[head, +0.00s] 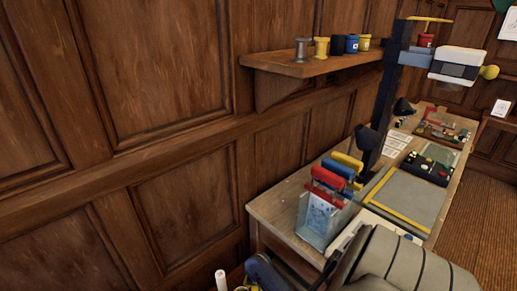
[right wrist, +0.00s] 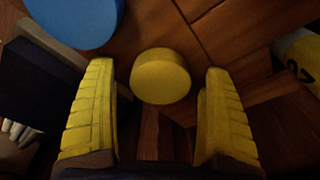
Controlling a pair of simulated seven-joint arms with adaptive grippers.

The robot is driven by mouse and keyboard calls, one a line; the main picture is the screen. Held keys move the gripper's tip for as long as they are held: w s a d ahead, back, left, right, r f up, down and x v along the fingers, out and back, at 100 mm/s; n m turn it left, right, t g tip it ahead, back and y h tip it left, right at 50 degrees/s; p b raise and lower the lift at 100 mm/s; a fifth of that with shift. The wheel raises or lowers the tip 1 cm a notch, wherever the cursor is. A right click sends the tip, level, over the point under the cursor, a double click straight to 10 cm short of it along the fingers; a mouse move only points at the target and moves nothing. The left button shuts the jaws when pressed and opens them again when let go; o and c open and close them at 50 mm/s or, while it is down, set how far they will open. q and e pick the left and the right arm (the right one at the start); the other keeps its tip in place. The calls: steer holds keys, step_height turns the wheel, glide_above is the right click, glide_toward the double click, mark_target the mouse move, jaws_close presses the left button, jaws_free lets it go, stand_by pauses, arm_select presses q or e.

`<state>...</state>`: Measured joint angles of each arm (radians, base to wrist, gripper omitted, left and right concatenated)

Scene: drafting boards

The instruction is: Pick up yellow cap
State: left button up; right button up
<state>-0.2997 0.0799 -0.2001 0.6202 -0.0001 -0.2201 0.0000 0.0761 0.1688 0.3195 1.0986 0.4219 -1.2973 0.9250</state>
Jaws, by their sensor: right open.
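The yellow cap (right wrist: 160,75) shows in the right wrist view as a short round yellow piece with a flat top, in front of brown wood. My right gripper (right wrist: 160,105) is open, with one ribbed yellow finger on each side of the cap. Gaps show between the cap and both fingers, and I cannot tell how far ahead of the fingertips it is. I cannot make out this cap or my right gripper for certain in the head view. My left gripper is in neither view.
A blue round object (right wrist: 75,18) is at upper left in the right wrist view, and a yellow container (right wrist: 300,60) with dark marking is at right. In the head view, a wall shelf (head: 290,68) holds small pots. The desk (head: 272,207) carries a rack with red, blue and yellow handles.

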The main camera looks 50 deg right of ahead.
steer(key=c, duration=1)
steer(key=shift+r, duration=0.15)
